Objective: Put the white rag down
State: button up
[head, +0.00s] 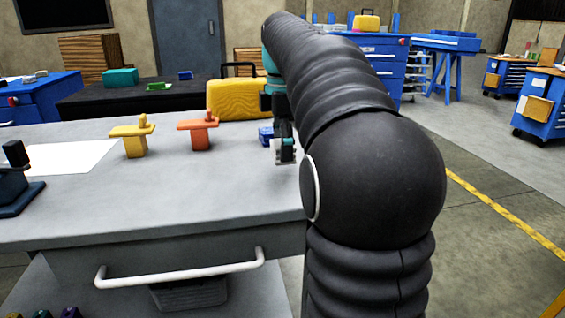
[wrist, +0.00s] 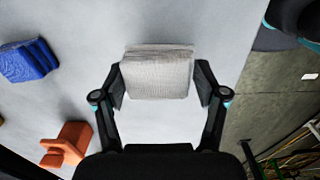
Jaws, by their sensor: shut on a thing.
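The white rag (wrist: 158,72) is a folded, pale woven block in the wrist view. My gripper (wrist: 160,85) has a finger at each side of it and is shut on it. In the head view my gripper (head: 285,152) is at the right end of the grey table (head: 150,215), low over its top. The rag cannot be made out clearly there. I cannot tell whether the rag touches the table.
A blue folded thing (wrist: 30,61) lies left of the rag; an orange clamp-like piece (head: 200,131) stands nearby. The table's right edge is close to my gripper.

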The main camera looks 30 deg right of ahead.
jog(key=shift+f+b, duration=0.3)
jog(key=shift+f, duration=1.6)
jog(key=shift+f, duration=0.1)
jog(key=o, duration=1)
notch_tip(320, 180, up, 12)
jog(key=shift+r+p, duration=0.1)
jog(key=shift+p, duration=1.05)
